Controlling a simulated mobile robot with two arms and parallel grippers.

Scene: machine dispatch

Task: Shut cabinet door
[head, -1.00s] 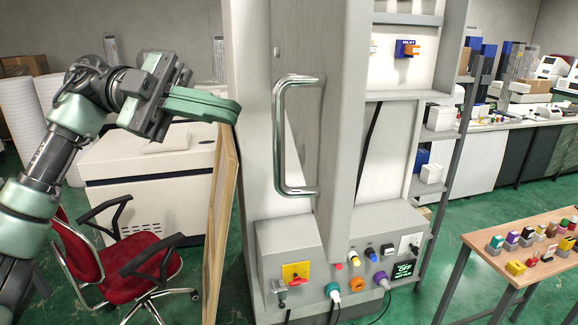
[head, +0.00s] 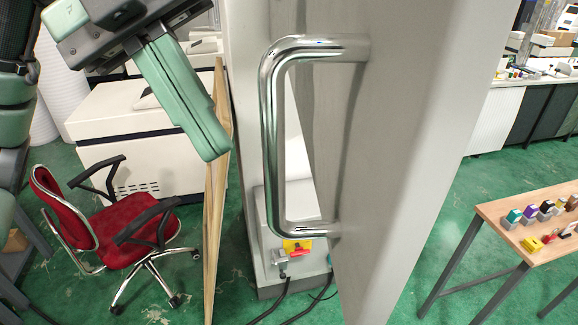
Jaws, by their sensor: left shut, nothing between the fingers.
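The grey cabinet door (head: 415,130) stands open and swung out toward me, filling the middle of the head view. Its long chrome handle (head: 270,140) is on the door's left part. My left gripper (head: 208,150) is at the upper left, its green fingers pressed together and pointing down to the right. It is empty and appears left of the handle, apart from it in the picture. The cabinet's lower control box (head: 262,235) shows behind the handle, with a red and yellow switch (head: 297,246). The cabinet's inside is mostly hidden by the door. My right gripper is not in view.
A red office chair (head: 125,220) and a white machine (head: 140,130) stand at the left. A wooden panel (head: 215,200) stands upright beside the cabinet. A wooden table (head: 510,225) with small coloured items is at the right. Green floor between door and table is clear.

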